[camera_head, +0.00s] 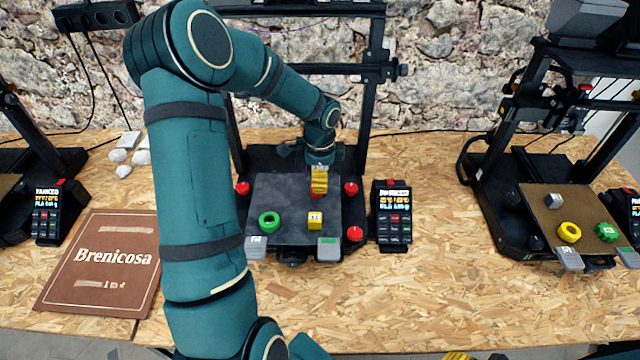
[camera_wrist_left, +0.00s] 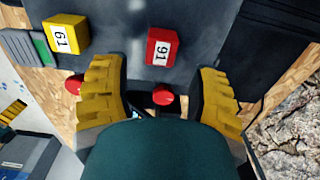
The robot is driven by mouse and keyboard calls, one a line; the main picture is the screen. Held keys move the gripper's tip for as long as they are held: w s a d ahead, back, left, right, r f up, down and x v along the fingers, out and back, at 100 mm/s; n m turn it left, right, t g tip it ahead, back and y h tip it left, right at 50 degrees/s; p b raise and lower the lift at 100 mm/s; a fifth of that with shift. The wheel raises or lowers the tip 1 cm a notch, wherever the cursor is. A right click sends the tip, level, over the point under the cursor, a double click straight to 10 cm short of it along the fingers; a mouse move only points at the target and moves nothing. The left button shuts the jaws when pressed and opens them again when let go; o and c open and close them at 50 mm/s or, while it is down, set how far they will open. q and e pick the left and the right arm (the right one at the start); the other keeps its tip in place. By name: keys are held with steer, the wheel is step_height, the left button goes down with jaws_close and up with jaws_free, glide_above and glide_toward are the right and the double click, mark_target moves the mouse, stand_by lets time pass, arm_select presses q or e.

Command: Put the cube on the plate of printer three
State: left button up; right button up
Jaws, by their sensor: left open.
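A red cube (camera_wrist_left: 160,48) with a white number label lies on the dark plate (camera_head: 288,188) of the middle printer. It is largely hidden behind my left gripper in the head view. A yellow cube (camera_head: 315,220) with a white label sits nearer the plate's front edge; it also shows in the wrist view (camera_wrist_left: 65,33). My left gripper (camera_head: 319,186) is low over the plate. In the wrist view its yellow fingers are apart, and the red cube is just beyond the fingertips, between their lines. A yellow piece of my right gripper (camera_head: 456,356) shows at the bottom edge; its jaws are unclear.
A green ring (camera_head: 269,221) lies on the middle plate. A control box (camera_head: 392,213) stands beside the middle printer.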

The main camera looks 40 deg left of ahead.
arm_select(q)
step_height(320, 180, up, 8)
steer(key=p, duration=0.1)
steer(key=shift+f, duration=0.2)
stand_by(0.5)
